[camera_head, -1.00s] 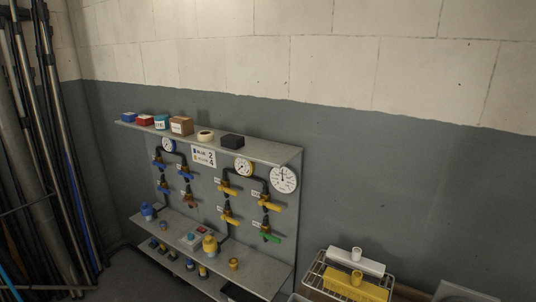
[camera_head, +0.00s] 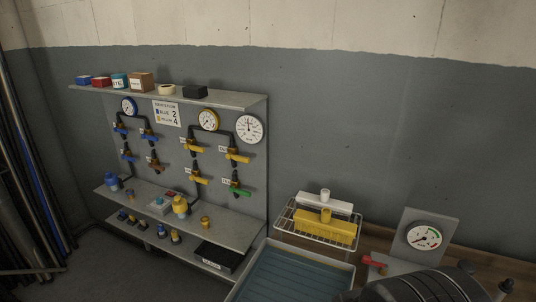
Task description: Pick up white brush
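The white brush (camera_head: 312,204) lies in a white wire rack (camera_head: 283,222) right of the valve panel. It looks like a long white block with a short round stub on top. A yellow brush (camera_head: 338,231) of similar shape lies in front of it and hides part of its lower side. I cannot make out bristles on either. My gripper is not in view, and nothing is seen touching the white brush.
A grey-rimmed tray (camera_head: 253,270) with a ribbed blue-grey inside lies in front of the rack. A gauge on a grey plate (camera_head: 437,222) and a red handle (camera_head: 374,262) are at right. A dark ribbed object (camera_head: 415,289) fills the bottom right. The shelved valve panel (camera_head: 258,175) stands left.

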